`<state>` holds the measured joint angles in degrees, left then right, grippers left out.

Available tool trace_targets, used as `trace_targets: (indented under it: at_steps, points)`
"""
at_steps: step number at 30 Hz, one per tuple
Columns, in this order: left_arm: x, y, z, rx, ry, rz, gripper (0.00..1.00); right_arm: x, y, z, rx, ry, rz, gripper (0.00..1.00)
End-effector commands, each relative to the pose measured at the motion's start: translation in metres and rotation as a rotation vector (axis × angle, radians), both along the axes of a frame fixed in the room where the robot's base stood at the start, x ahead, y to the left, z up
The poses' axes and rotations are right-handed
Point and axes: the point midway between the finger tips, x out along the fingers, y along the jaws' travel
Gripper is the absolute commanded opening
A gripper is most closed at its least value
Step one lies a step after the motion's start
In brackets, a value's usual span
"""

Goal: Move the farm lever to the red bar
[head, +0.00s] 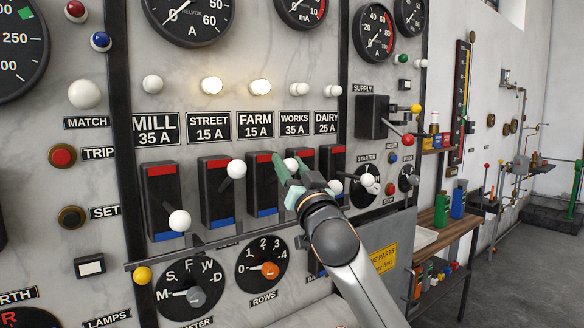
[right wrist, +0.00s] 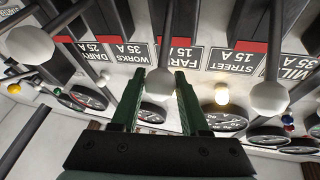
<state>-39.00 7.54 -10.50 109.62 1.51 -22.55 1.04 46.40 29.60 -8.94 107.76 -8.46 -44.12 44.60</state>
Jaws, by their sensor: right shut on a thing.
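The farm lever's white knob (head: 291,165) stands in front of the third switch block, below the FARM label (head: 255,125). The knob is raised to about the height of the red bar (head: 263,157) at that block's top; a blue bar marks the bottom. My right gripper (head: 295,160) is shut on the farm lever, with its green fingers on either side of the knob. The right wrist view shows the knob (right wrist: 158,82) between the fingers, its shaft running toward the block. The fingers partly hide the shaft in the head view. My left gripper is not in view.
The street lever knob (head: 236,168) is up close on the left, and the mill lever knob (head: 179,220) is down. The works knob (head: 335,187) and dairy knob (head: 367,180) are low on the right. Rotary dials (head: 263,263) and a rail lie below.

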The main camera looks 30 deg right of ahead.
Motion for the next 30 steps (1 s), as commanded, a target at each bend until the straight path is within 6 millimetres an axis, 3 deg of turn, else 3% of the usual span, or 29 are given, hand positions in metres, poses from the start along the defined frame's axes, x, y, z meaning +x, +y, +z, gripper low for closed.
trace_targets:
  at_steps: [3,19,20,27,30]
  points:
    - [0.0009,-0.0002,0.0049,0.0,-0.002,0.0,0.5,0.0006,0.0005,0.008,0.0,-0.01,0.002,0.0]
    - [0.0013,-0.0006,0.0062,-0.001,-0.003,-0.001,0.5,0.0025,0.0014,0.0078,-0.002,-0.008,0.004,0.0]
    - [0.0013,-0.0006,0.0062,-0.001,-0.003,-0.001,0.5,0.0026,0.0015,0.0079,-0.002,-0.008,0.004,0.46]
    - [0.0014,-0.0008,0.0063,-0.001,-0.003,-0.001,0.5,0.0032,0.0014,0.0059,-0.001,-0.003,0.003,0.73]
    - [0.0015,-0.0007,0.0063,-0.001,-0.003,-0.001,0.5,0.0034,0.0013,0.0054,-0.001,-0.001,0.003,0.73]
